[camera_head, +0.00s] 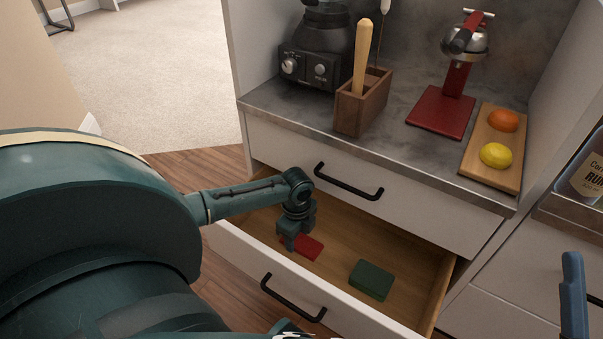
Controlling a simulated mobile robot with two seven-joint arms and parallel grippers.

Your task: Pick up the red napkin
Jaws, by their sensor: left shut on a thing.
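The red napkin (310,248) is a small flat red piece inside the open drawer, near its left end. My left gripper (295,242) points down into the drawer and is shut on the napkin, hiding part of it. I cannot tell whether the napkin is clear of the drawer floor. My right gripper is not identifiable in this view.
A dark green block (371,280) lies in the wooden drawer (425,266). The drawer front (262,262) has a black handle. Above, the counter holds a blender (322,50), a wooden utensil box (362,103), a red juicer (443,113) and a fruit board (484,171).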

